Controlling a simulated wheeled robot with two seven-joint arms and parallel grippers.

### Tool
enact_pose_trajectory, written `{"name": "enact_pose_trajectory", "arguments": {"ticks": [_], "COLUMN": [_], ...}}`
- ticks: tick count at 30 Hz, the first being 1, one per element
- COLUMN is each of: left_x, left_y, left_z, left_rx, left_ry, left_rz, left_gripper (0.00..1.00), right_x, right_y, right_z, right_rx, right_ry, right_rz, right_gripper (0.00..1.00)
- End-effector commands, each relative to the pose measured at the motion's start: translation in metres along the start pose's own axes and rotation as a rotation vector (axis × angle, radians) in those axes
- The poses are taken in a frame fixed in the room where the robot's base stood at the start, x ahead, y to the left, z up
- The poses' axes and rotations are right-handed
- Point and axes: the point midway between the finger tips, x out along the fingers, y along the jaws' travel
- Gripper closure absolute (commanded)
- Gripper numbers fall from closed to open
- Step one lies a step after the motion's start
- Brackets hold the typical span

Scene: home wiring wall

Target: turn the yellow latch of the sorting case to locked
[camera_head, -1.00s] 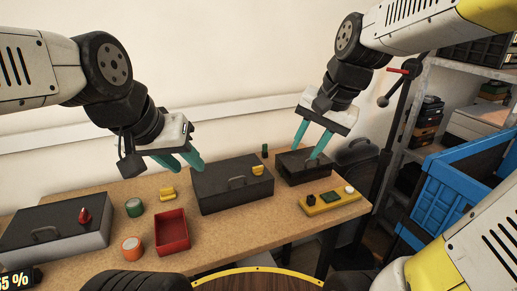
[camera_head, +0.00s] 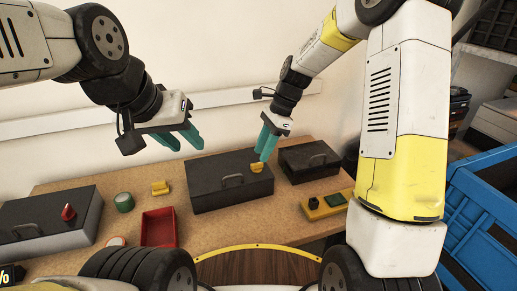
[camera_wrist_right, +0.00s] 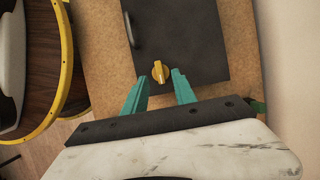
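The dark sorting case (camera_head: 222,184) lies closed on the bench, with a handle on its lid. Its yellow latch (camera_head: 256,168) is near the right end of the lid. My right gripper (camera_head: 265,154) is open just above the latch, fingers pointing down. In the right wrist view the latch (camera_wrist_right: 160,72) is a round knob with a raised ridge, between the two teal fingertips; I cannot tell whether they touch it. My left gripper (camera_head: 182,143) is open and empty above the bench, left of the case.
A case with a red knob (camera_head: 68,212) stands at the left. A green roll (camera_head: 124,202), a yellow block (camera_head: 160,188) and a red bin (camera_head: 158,228) lie between the cases. A smaller dark case (camera_head: 309,162) and a yellow button strip (camera_head: 325,206) are at the right.

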Motion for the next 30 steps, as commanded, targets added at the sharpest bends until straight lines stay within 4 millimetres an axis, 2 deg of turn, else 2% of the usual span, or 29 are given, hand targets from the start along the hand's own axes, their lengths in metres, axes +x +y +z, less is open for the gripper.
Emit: {"name": "enact_pose_trajectory", "arguments": {"ticks": [1,6,17,18,23,30], "left_x": [0.000,0.000,0.000,0.000,0.000,0.000], "left_y": [0.000,0.000,0.000,0.000,0.000,0.000], "left_z": [0.000,0.000,0.000,0.000,0.000,0.000], "left_rx": [0.000,0.000,0.000,0.000,0.000,0.000], "left_ry": [0.000,0.000,0.000,0.000,0.000,0.000], "left_rz": [0.000,0.000,0.000,0.000,0.000,0.000], "left_gripper": [0.64,0.64,0.64,0.64,0.64,0.64], "right_x": [0.009,0.030,0.038,0.038,0.038,0.038], "right_y": [0.001,0.001,0.000,0.000,0.000,0.000], "right_z": [0.000,0.000,0.000,0.000,0.000,0.000], "right_rx": [-0.001,-0.001,-0.002,-0.002,-0.002,-0.004], "right_ry": [-0.001,0.000,0.001,0.001,0.001,0.001], "right_rz": [0.004,0.002,-0.001,-0.001,-0.001,-0.001], "right_gripper": [0.67,0.67,0.67,0.69,1.00,1.00]}}
